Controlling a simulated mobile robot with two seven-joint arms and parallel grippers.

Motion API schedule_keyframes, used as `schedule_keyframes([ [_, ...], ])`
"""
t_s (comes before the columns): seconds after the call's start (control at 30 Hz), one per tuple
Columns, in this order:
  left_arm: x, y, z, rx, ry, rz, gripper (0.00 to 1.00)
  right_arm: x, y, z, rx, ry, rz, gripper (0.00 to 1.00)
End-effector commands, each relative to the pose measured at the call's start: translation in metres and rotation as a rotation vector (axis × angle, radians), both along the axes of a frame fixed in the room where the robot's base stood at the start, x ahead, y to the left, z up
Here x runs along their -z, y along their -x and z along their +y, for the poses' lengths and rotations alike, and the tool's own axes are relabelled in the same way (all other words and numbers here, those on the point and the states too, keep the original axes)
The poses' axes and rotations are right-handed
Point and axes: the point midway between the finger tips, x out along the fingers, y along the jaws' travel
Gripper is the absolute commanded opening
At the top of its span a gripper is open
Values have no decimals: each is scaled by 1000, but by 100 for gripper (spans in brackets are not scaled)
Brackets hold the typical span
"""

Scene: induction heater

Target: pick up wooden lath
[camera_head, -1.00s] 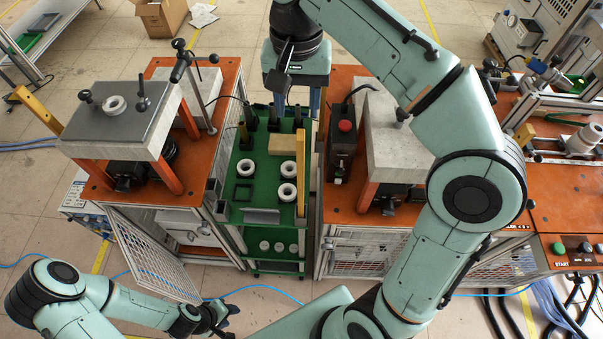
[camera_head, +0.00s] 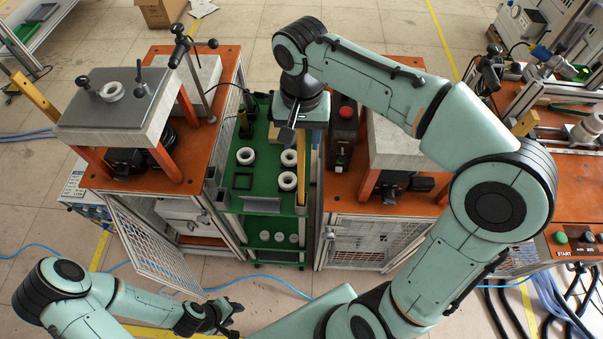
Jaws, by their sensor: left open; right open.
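A yellowish wooden lath (camera_head: 302,182) is at the right edge of the green trolley, its far part hidden by my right gripper. A similar wooden lath (camera_head: 36,97) leans at the far left, beside the left orange-topped station. My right gripper (camera_head: 303,140) points down over the trolley's right side, close to the near lath in the picture. My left gripper (camera_head: 230,313) is open and empty at the lower left, away from both laths.
An open mesh door (camera_head: 150,248) juts out at the lower left. A black box with a red button (camera_head: 345,125) stands right of my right gripper.

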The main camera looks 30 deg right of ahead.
Motion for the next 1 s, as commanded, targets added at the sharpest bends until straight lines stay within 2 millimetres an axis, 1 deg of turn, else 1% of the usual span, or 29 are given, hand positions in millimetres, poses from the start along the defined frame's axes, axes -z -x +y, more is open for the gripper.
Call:
schedule_keyframes([
  [0.2,-1,-1,0,0,0,-1,43,1,-1,0,0,0,-1,47],
  [0.23,-1,-1,0,0,0,-1,43,0,-1,0,0,0,-1,44],
  [0.27,-1,-1,0,0,0,-1,43,0,-1,0,0,0,-1,34],
  [0.3,-1,-1,0,0,0,-1,43,0,-1,0,0,0,-1,21],
  [0.37,-1,-1,0,0,0,-1,43,0,-1,0,0,1,-1,1],
  [0.4,-1,-1,0,0,0,-1,43,0,-1,0,0,1,-1,0],
  [0.63,-1,-1,0,0,0,-1,43,0,-1,0,0,0,-2,0],
  [0.73,-2,-2,0,0,0,-2,43,-5,-1,0,0,0,-4,0],
  [0.87,-7,-8,0,0,0,-10,43,-25,-2,1,-1,0,-7,0],
  [1.0,-16,-19,0,0,0,-22,43,-56,-3,0,0,-1,-9,0],
])
